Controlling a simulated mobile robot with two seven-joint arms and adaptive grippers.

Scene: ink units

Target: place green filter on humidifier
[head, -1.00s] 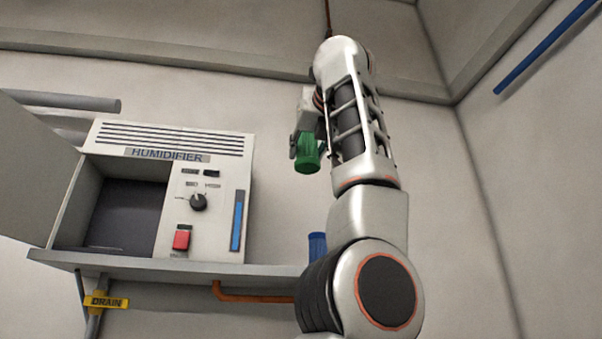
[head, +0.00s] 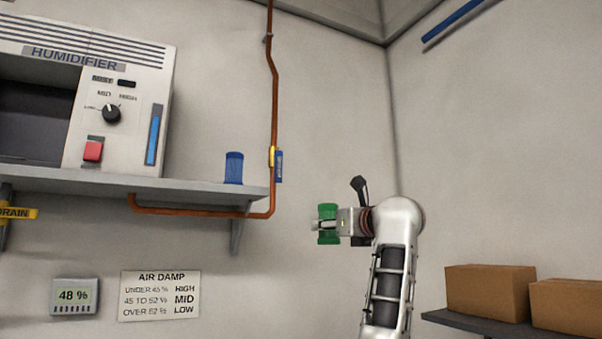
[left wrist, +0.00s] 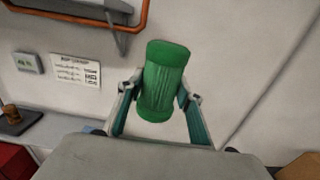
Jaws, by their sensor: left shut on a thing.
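The humidifier (head: 135,125) is a white box with a dial, a red switch and a blue gauge, on a grey wall shelf at upper left in the head view. Its dark open compartment (head: 32,122) is cut by the left edge; what is inside cannot be told. My left gripper (head: 326,226) is shut around the middle of the green filter (head: 328,239), a ribbed cylinder. It holds the filter in free air, right of and below the shelf, well apart from the humidifier. The left wrist view shows the filter (left wrist: 165,80) between both fingers. My right gripper is not in view.
A blue cylinder (head: 234,168) stands on the shelf (head: 200,190) near its right end. A copper pipe (head: 272,90) runs beside that end. A humidity display (head: 74,296) reads 48 %, beside an AIR DAMP sign (head: 160,295). Cardboard boxes (head: 490,291) sit at lower right.

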